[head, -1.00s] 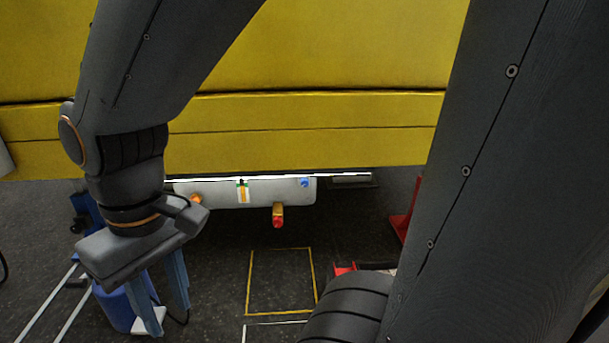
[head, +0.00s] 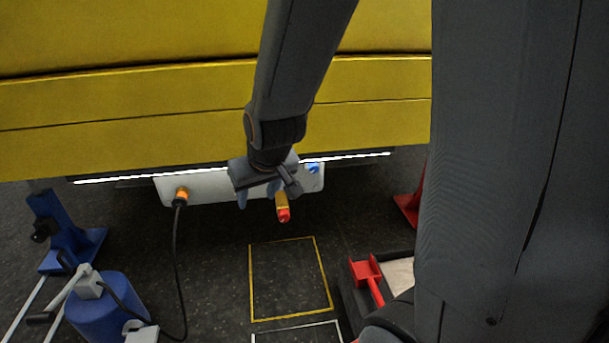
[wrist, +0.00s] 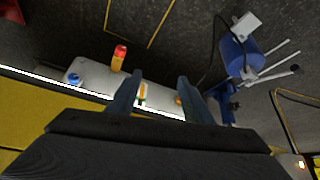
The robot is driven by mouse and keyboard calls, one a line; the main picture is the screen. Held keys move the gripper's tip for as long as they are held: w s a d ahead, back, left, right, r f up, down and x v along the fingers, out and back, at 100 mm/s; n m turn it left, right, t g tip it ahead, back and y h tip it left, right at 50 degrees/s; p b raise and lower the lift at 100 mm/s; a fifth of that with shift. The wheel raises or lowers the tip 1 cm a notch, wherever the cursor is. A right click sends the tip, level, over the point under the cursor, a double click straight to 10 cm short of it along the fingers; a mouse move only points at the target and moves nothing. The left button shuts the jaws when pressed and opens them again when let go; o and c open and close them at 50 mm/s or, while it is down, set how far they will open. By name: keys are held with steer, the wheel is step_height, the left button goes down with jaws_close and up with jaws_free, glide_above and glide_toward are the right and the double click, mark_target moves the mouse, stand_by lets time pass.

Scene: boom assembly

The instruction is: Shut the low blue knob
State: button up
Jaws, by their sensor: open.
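The blue knob (head: 313,168) sits at the right end of a pale grey panel (head: 215,187) under the yellow boom. It also shows at the left in the wrist view (wrist: 74,79). My gripper (head: 258,192) is in front of the panel, left of the knob and apart from it. In the wrist view its two fingers (wrist: 155,98) stand wide apart with nothing between them that they hold. A label on the panel shows between the fingers. I cannot tell the knob's setting at this size.
A red-tipped yellow fitting (head: 282,208) sticks out below the panel, close to my gripper. An orange connector (head: 181,194) with a black cable is at the panel's left. A blue pump (head: 100,305) and red stands (head: 408,208) flank a yellow floor square (head: 290,280).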

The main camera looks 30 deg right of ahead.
steer(key=w+d+f+m+t+b, duration=0.1)
steer(key=w+d+f+t+b, duration=0.15)
steer(key=w+d+f, duration=0.45)
steer(key=m+t+h+b, duration=0.3)
steer(key=t+h+b, duration=0.2)
steer(key=t+b, duration=0.35)
glide_toward(314, 170)
steer(key=w, duration=0.1)
steer(key=shift+t, duration=0.3)
steer(key=shift+d+f+b+x, duration=0.15)
steer(key=shift+b+x, duration=0.2)
steer(key=shift+x, duration=1.7)
steer(key=shift+d+f+b+x, duration=0.1)
steer(key=shift+b+x, duration=0.25)
steer(key=shift+x, duration=1.65)
steer(key=c, duration=1.1)
steer(key=shift+o, duration=0.2)
steer(key=shift+s+n+p, duration=0.1)
steer(key=shift+n+p, duration=0.4)
steer(key=shift+n, duration=0.3)
